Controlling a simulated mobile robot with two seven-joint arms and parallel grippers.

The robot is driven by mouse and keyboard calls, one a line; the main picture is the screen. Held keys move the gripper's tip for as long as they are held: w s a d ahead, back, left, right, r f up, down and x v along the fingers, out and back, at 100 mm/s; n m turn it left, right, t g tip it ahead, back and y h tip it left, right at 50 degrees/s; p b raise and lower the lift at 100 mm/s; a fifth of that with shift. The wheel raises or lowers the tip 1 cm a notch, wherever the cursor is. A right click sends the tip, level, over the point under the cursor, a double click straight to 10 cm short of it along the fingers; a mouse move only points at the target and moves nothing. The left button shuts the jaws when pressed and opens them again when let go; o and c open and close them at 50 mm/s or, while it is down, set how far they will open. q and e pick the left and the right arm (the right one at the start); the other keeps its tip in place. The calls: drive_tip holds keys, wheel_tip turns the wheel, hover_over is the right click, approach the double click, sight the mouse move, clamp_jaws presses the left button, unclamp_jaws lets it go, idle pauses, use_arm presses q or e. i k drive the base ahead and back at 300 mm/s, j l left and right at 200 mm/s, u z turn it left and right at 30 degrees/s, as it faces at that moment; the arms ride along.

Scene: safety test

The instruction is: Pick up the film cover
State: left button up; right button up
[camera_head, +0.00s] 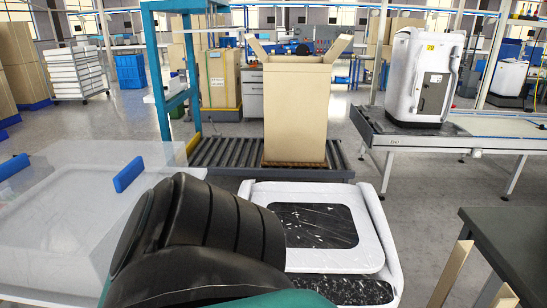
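A translucent, pale sheet-like cover (70,215), which looks like the film cover, spreads across the left foreground. A blue block (129,174) is at its right side and another blue block (13,167) is at the left picture edge. Its lower right part is hidden by a large black ribbed part close to the camera. Neither gripper's fingers show, so I cannot see either gripper touching the cover.
A white appliance (370,215) with a dark speckled panel stands at centre. A dark table (515,235) is at right. Behind are an open cardboard box (297,110) on a roller conveyor (228,152) and a wrapped machine (418,75) on another conveyor. Grey floor lies between.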

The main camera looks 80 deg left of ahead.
sight(66, 206)
drive_tip(key=u, duration=3.8)
